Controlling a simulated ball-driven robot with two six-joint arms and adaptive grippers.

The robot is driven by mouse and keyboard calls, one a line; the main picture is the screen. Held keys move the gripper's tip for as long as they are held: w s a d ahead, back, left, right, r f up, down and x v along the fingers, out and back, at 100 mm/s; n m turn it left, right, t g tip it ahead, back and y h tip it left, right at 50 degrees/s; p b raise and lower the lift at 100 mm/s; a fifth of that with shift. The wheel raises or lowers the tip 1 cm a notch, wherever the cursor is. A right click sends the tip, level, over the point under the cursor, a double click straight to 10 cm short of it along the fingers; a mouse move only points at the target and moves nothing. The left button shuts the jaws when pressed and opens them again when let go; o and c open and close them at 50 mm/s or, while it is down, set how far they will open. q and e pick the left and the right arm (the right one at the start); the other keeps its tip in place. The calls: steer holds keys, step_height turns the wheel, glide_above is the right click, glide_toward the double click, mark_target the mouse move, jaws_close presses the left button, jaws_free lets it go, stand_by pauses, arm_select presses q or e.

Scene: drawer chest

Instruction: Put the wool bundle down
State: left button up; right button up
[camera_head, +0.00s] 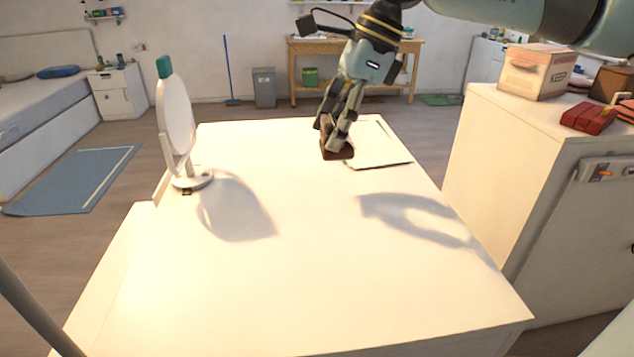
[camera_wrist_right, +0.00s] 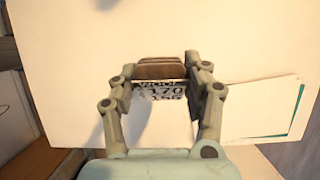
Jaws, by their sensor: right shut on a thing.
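The wool bundle (camera_head: 336,153) is a small brown block over the far part of the white chest top (camera_head: 300,250). In the right wrist view the wool bundle (camera_wrist_right: 160,68) shows a brown ribbed side and a printed label reading "WOOL" with numbers, partly cut off. My right gripper (camera_head: 334,132) points down and is shut on the bundle; its fingers flank the bundle in the wrist view (camera_wrist_right: 160,84). I cannot tell whether the bundle touches the top. My left gripper is not in view.
White sheets (camera_head: 378,146) lie just right of the bundle. A round white mirror (camera_head: 176,122) stands at the left edge. A higher white cabinet (camera_head: 510,165) at right carries a "KEEP" box (camera_head: 537,76) and a red bundle (camera_head: 588,117). The chest top's middle and front are clear.

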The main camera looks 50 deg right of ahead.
steer(key=a, duration=0.1)
steer(key=a+f, duration=0.2)
steer(key=a, duration=0.1)
steer(key=shift+s+a+f, duration=0.1)
steer(key=shift+s+f, duration=0.05)
steer(key=shift+s, duration=0.2)
step_height(320, 180, down, 3)
steer(key=shift+f+p, duration=0.1)
steer(key=shift+p, duration=0.5)
steer(key=shift+f, duration=0.6)
steer(key=o, duration=0.8)
steer(key=shift+f, duration=0.1)
steer(key=o, duration=0.5)
